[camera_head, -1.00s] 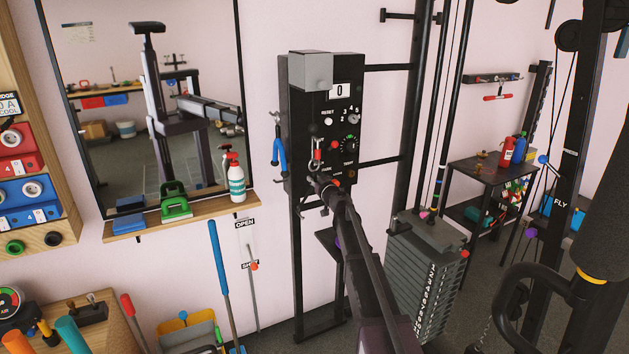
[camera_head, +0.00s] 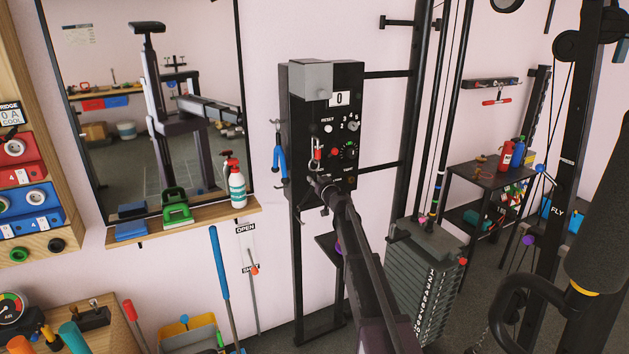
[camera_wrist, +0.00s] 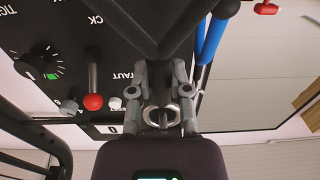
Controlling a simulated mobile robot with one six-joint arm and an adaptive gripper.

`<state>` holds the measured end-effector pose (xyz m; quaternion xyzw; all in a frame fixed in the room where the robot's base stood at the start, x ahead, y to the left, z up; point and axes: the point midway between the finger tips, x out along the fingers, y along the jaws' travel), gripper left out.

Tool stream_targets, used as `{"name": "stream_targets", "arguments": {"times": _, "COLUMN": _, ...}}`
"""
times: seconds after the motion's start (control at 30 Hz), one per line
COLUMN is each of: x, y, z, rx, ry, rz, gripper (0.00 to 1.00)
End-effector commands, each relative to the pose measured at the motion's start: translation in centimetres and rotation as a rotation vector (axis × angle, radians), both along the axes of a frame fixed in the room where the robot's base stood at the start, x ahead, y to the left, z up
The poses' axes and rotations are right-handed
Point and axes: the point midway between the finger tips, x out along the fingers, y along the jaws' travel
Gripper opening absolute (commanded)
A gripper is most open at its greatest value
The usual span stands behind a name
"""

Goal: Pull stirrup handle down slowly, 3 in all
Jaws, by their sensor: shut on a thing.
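My gripper (camera_head: 319,178) is in front of the black console's lower part in the head view. In the wrist view its two grey fingers (camera_wrist: 163,78) are shut on a dark piece at the point of a V of dark bars. I take this V to be the stirrup handle (camera_wrist: 188,27), though its lower end is out of frame. A metal ring (camera_wrist: 165,115) shows between the fingers. The arm mostly hides the handle in the head view. The console (camera_head: 302,110) has a counter (camera_head: 340,99) reading 0.
A red-balled lever (camera_wrist: 92,101) and a dial (camera_wrist: 40,63) sit beside my fingers. A blue-gripped tool (camera_head: 279,165) hangs on the console's left side. A weight stack (camera_head: 425,270) and rack posts stand to the right. A shelf (camera_head: 185,222) with a spray bottle (camera_head: 235,180) is left.

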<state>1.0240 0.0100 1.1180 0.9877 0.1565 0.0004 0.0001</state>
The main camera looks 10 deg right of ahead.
Motion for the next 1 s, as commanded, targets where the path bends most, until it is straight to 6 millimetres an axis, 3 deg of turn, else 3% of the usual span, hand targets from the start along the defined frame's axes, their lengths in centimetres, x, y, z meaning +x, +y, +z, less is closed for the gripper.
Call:
{"name": "stream_targets", "arguments": {"times": 0.2, "x": 0.0, "y": 0.0, "z": 1.4, "rx": -0.001, "ry": 0.001, "rz": 0.000, "gripper": 0.00}}
{"name": "stream_targets", "arguments": {"times": 0.67, "x": 0.0, "y": 0.0, "z": 1.5, "rx": -0.001, "ry": 0.001, "rz": 0.000, "gripper": 0.00}}
{"name": "stream_targets", "arguments": {"times": 1.0, "x": 0.0, "y": 0.0, "z": 3.4, "rx": -0.001, "ry": 0.001, "rz": 0.000, "gripper": 0.00}}
